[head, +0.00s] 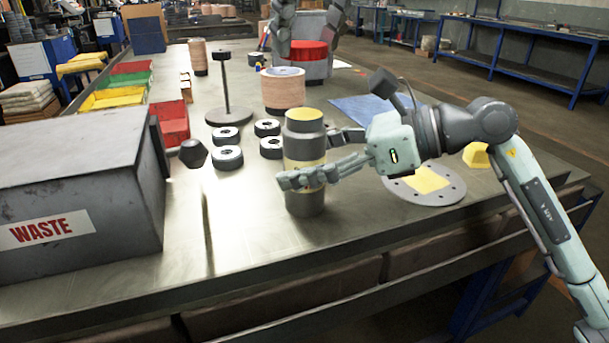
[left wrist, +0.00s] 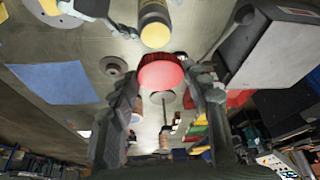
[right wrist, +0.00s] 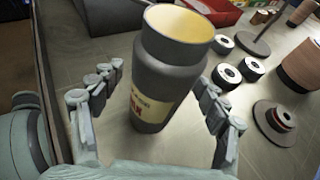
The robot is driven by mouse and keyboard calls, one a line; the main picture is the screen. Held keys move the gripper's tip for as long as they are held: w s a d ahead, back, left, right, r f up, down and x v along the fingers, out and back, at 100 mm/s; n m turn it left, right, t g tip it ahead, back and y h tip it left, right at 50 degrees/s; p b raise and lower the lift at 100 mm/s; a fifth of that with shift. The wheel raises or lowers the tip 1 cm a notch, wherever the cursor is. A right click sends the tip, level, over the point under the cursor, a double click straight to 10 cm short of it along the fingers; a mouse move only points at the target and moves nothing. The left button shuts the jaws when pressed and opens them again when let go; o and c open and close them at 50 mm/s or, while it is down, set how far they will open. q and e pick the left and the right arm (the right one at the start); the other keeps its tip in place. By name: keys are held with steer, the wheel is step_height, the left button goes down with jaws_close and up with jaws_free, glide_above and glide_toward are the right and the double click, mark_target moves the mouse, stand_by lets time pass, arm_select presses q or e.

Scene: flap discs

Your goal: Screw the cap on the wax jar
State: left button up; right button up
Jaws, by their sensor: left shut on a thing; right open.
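The wax jar (head: 305,152) stands upright on the bench, a dark cylinder with a yellow label and an open top showing yellow wax. It also shows in the left wrist view (left wrist: 154,20) and the right wrist view (right wrist: 165,85). My right gripper (head: 324,158) is open with its fingers on either side of the jar; in the right wrist view (right wrist: 155,98) gaps show beside it. The left wrist view shows the cap (left wrist: 160,72) between both fingers.
Several black rings (head: 228,157) lie left of the jar, near a post on a round base (head: 228,116). A wood-coloured roll (head: 283,90) stands behind. A waste box (head: 80,190) is at the left. A round flange (head: 440,193) lies right.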

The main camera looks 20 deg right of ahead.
mark_target(317, 53)
steer(key=shift+c, duration=0.3)
jaws_close()
arm_select(q)
steer(key=shift+s+f, duration=0.1)
steer(key=shift+f, duration=2.35)
steer(key=shift+f, duration=0.15)
steer(key=shift+f, duration=0.75)
steer(key=shift+f, duration=0.6)
